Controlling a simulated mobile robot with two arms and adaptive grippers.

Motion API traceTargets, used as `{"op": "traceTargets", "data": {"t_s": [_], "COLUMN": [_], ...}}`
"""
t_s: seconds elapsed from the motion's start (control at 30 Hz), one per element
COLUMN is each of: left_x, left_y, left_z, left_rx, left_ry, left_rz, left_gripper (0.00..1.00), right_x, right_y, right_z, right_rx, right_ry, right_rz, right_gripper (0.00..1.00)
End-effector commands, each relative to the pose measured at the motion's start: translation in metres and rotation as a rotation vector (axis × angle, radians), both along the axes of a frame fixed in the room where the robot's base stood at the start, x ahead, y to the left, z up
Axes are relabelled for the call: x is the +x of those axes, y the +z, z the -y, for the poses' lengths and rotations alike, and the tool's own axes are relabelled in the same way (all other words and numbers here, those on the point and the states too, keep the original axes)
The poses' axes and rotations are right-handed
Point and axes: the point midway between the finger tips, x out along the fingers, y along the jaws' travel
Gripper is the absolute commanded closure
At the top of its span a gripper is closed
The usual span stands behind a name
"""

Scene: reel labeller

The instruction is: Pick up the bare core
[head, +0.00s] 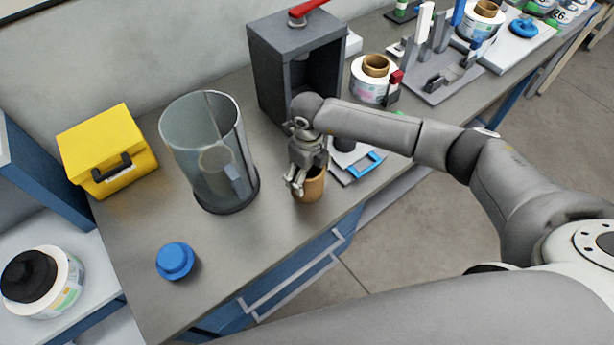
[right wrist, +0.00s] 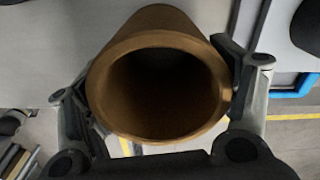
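The bare core (head: 313,188) is a short, hollow brown cardboard tube near the front edge of the grey bench. It is roughly upright. My right gripper (head: 296,183) reaches down at it from above, with its fingers partly in front of the core in the head view. In the right wrist view the core (right wrist: 160,128) fills the space between the two fingers of my right gripper (right wrist: 160,95), its open end facing the camera. Both finger pads appear to press on its sides. I cannot tell whether its lower end touches the bench. My left gripper is not visible.
A clear cylinder (head: 215,165), a blue knob-like piece (head: 176,260) and a yellow box (head: 107,152) stand to the left. A dark grey box with a red handle (head: 296,55) stands behind my wrist. A labelled reel (head: 370,82) is beyond. Bench space (head: 240,240) in front-left is clear.

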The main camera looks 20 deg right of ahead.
Motion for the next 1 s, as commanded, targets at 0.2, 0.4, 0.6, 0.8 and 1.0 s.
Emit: {"op": "traceTargets", "data": {"t_s": [0.2, 0.4, 0.6, 0.8, 1.0], "left_x": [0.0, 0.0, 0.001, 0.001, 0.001], "left_y": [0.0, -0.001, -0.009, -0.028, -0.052], "left_z": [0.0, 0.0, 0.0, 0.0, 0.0], "left_rx": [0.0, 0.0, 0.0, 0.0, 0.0], "left_ry": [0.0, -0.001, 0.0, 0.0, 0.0], "left_rz": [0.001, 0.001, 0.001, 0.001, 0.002], "left_gripper": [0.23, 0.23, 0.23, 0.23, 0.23], "right_x": [0.0, 0.001, 0.002, -0.014, -0.042], "right_y": [0.001, 0.004, 0.024, 0.058, 0.095], "right_z": [0.0, 0.0, 0.0, -0.023, -0.06], "right_rx": [0.001, 0.001, 0.001, 0.005, 0.004], "right_ry": [0.0, 0.0, 0.0, 0.007, 0.011], "right_rz": [0.001, 0.002, 0.005, 0.008, 0.006], "right_gripper": [0.45, 0.45, 0.45, 0.45, 0.45]}}
